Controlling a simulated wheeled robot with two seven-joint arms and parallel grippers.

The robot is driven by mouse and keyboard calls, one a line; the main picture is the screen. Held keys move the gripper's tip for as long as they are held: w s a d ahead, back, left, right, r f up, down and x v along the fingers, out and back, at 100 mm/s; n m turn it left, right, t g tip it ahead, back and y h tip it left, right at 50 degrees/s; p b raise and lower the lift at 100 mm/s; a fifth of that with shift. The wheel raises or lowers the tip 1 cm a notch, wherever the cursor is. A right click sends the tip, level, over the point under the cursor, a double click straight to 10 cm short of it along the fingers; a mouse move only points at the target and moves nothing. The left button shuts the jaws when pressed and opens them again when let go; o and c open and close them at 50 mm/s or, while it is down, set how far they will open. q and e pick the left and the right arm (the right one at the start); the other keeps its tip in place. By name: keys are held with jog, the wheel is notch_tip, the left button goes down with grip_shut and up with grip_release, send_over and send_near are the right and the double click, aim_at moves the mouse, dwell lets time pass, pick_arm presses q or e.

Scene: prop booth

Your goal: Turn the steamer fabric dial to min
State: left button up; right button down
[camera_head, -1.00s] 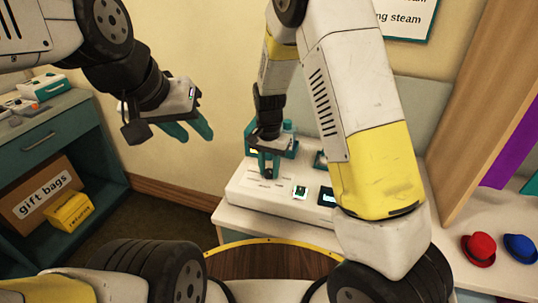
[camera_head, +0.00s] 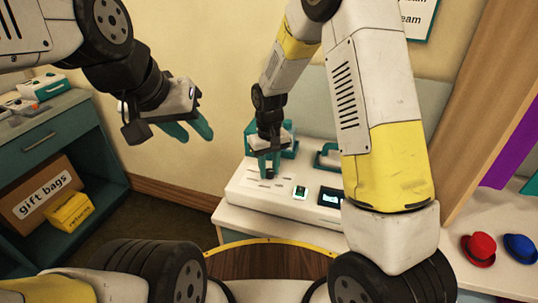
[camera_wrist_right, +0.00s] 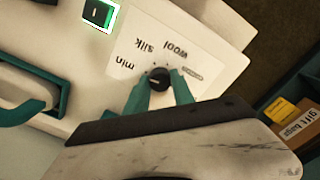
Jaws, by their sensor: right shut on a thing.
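The steamer (camera_head: 243,190) is a white box with teal parts on the counter, in the middle of the head view. Its fabric dial (camera_wrist_right: 157,79) is a small dark knob in the right wrist view. Printed labels "min", "silk" and "wool" stand around it; another label is partly hidden by a finger. My right gripper (camera_wrist_right: 160,86) has its teal fingers shut on the dial, one on each side. I cannot clearly tell where the dial's pointer points. In the head view this gripper (camera_head: 269,168) reaches down to the panel. My left gripper (camera_head: 192,128) is open and empty in mid-air, left of the steamer.
A green-lit switch (camera_head: 300,192), a dark display (camera_head: 330,197) and a teal handle (camera_head: 328,155) are right of the dial. Red (camera_head: 478,249) and blue (camera_head: 521,247) hats lie at the right. A shelf (camera_head: 55,140) with a gift bags box (camera_head: 42,190) stands left.

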aim_at(269, 170)
jog(key=shift+n, duration=0.4)
jog(key=c, duration=1.1)
grip_release()
notch_tip(269, 170, up, 7)
jog(key=shift+w+f, duration=0.1)
jog(key=shift+r, duration=0.5)
